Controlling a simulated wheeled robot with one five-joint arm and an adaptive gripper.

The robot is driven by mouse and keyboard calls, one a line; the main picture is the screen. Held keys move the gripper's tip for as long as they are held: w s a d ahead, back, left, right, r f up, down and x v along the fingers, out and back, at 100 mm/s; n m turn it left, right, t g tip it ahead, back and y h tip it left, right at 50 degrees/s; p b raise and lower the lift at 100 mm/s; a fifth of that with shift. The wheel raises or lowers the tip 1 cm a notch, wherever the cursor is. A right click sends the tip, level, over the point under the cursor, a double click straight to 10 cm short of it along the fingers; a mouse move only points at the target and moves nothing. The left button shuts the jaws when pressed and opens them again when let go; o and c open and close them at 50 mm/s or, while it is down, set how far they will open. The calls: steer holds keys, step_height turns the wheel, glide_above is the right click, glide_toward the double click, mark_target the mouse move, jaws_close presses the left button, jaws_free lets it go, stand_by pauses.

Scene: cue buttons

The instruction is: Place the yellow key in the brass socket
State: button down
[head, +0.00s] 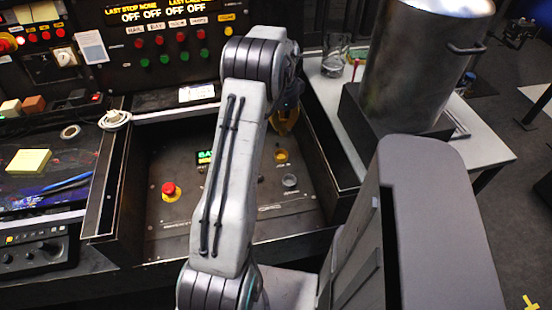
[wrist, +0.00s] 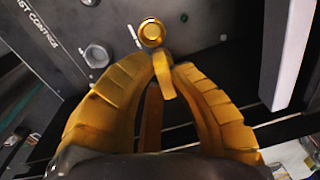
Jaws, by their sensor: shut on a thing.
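My gripper (wrist: 165,64) has yellow fingers and is shut on the yellow key (wrist: 165,84), a small piece between the fingertips in the wrist view. The brass socket (wrist: 151,33) is a round gold ring just beyond the key's far end. The two nearly meet in the picture; I cannot tell the height gap between them. In the head view my gripper (head: 284,122) is partly hidden behind my arm, and the brass socket (head: 281,156) lies below it on the dark panel. The key cannot be made out in the head view.
A grey socket (head: 290,180) sits near the brass one; it also shows in the wrist view (wrist: 96,55). A red button (head: 170,190) stands at the panel's left. Raised dark walls (head: 330,150) border the panel. A large metal pot (head: 425,60) stands at the right.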

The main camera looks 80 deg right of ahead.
steer(key=shift+a+r+m, duration=0.1)
steer(key=shift+r+m, duration=0.05)
steer(key=shift+m, duration=0.25)
steer(key=shift+w+a+m, duration=0.1)
steer(key=shift+a+m, duration=0.35)
steer(key=shift+m, duration=0.65)
glide_above(281, 158)
steer(key=shift+a+f, duration=0.1)
steer(key=shift+f, duration=4.95)
steer(key=shift+f, duration=0.1)
steer(key=shift+f, duration=0.1)
steer(key=c, duration=1.3)
jaws_free()
steer(key=shift+o, duration=0.2)
step_height(281, 158, up, 12)
steer(key=a, duration=0.1)
